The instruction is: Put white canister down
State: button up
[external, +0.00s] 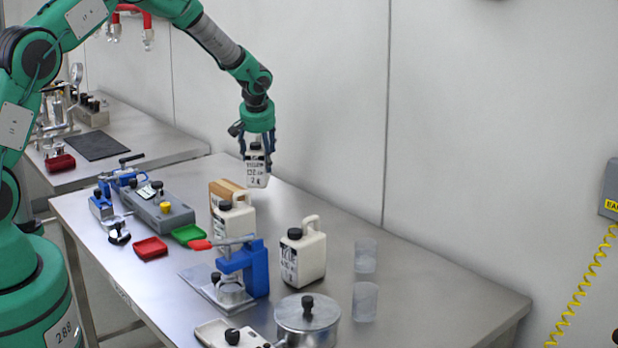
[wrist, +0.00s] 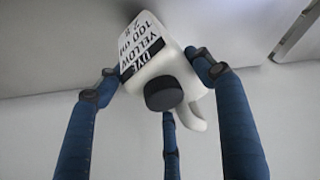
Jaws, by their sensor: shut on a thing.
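My gripper (external: 257,157) is shut on a white canister (external: 257,172) with a black cap and a printed label. It holds the canister upright above the back part of the steel table (external: 420,294). In the wrist view, the blue fingers (wrist: 165,110) close around the white canister (wrist: 182,70). Its black cap faces the camera and the label reads "DYE YELLOW". Two similar white canisters stand on the table, one at the middle (external: 303,257) and one further left (external: 236,222). The exact gap between the held canister and the table is hard to tell.
A tan block (external: 226,189) stands behind the left canister. A blue press (external: 242,269), a steel pot (external: 307,318), two clear beakers (external: 366,256), a green tray (external: 188,235) and a red tray (external: 150,248) occupy the table. The table's back right is clear. A wall rises behind.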

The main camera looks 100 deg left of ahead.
aim_at(260, 145)
jog(key=shift+f, duration=1.75)
jog(key=shift+f, duration=0.15)
jog(key=o, duration=1.5)
jog(key=shift+o, duration=0.2)
jog(key=shift+r, duration=0.3)
jog(key=v, duration=1.1)
jog(key=shift+d+r, duration=0.15)
jog(key=shift+r, duration=0.15)
jog(key=shift+w, duration=0.1)
